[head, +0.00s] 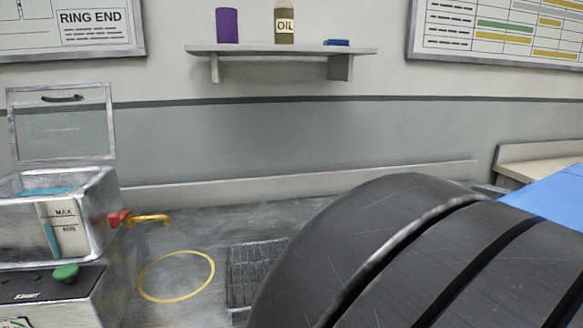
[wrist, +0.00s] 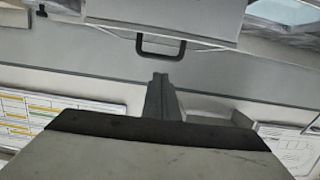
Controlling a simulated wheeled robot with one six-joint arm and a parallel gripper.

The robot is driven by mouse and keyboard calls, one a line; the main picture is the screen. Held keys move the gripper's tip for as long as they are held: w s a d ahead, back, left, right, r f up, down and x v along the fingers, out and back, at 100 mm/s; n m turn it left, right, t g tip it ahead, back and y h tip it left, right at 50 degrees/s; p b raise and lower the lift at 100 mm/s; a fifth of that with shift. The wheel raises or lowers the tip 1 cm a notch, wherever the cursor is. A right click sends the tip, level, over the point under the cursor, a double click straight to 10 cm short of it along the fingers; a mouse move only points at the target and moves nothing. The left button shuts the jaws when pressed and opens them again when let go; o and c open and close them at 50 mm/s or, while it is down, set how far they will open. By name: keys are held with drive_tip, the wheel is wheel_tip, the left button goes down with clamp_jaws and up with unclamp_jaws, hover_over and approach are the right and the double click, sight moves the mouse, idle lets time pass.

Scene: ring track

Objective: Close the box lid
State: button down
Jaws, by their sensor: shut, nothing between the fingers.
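The box (head: 70,215) is a metal tank at the left of the head view, with a MAX/MIN gauge on its front. Its framed, see-through lid (head: 60,130) stands open, upright at the back, with a dark handle (head: 62,98) near its top edge. In the wrist view, which looks upside down, a dark handle (wrist: 161,48) on a pale panel shows near the top and seems to be the lid's. My gripper (wrist: 160,78) is shut and empty, its tip just below that handle in the picture. I cannot tell whether they touch. The head view does not show my gripper.
A red and yellow tap (head: 138,218) sticks out from the box's right side. A green button (head: 66,272) is below. A yellow ring (head: 176,276) and a dark grate (head: 252,270) lie to the right. My dark arm fills the lower right. A shelf (head: 280,49) hangs on the wall.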

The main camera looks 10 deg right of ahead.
drive_tip(key=s+f, duration=0.3)
drive_tip(key=s, duration=0.2)
drive_tip(key=shift+s+f, duration=0.15)
drive_tip(key=shift+s, duration=0.05)
